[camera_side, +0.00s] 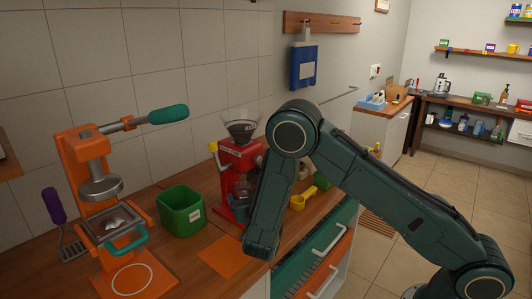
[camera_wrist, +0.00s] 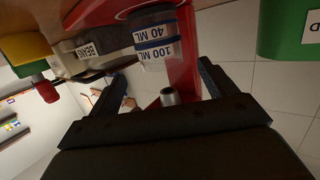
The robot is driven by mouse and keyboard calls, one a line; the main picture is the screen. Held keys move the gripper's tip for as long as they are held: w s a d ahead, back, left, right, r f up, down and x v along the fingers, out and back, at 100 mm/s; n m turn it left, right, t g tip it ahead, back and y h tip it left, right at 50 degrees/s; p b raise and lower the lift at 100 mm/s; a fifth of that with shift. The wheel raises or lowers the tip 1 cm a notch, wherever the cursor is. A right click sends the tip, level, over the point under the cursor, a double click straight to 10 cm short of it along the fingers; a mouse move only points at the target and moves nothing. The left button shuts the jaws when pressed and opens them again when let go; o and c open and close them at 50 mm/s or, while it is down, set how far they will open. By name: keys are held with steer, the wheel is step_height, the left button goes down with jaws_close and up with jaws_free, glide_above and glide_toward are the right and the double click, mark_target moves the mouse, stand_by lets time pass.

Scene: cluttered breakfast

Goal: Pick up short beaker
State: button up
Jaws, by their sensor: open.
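A clear beaker with dark bands and white labels reading "40 ML" and "100 ML" (camera_wrist: 156,42) shows upside down at the top middle of the wrist view, beside red machine parts. I cannot tell whether it is one vessel or two, one behind the other. My gripper (camera_wrist: 162,74) is open and empty, its two dark fingers apart on either side of the beaker in the picture. The beaker appears beyond the fingertips, not held. In the side view my own arm hides the gripper and most of the beaker's area.
A red coffee grinder (camera_side: 236,178) stands close by. A green bin (camera_side: 181,211), an orange press (camera_side: 92,185) and an orange mat (camera_side: 228,256) are to its left. A yellow scoop (camera_side: 301,201) lies right of my arm.

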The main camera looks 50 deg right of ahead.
mark_target(246, 193)
steer(key=shift+x, duration=2.55)
steer(key=shift+w+a, duration=0.1)
steer(key=shift+c, duration=0.4)
steer(key=c, duration=1.1)
steer(key=shift+r, duration=0.2)
steer(key=shift+r, duration=0.5)
steer(key=shift+s+a, duration=0.15)
steer(key=shift+s, duration=0.05)
steer(key=f+v, duration=0.1)
steer(key=v, duration=0.4)
steer(key=f+v, duration=0.1)
steer(key=v, duration=0.5)
steer(key=f+v, duration=0.1)
steer(key=v, duration=0.5)
steer(key=shift+s+a+f, duration=0.15)
steer(key=shift+s+a, duration=0.05)
steer(key=shift+s, duration=0.2)
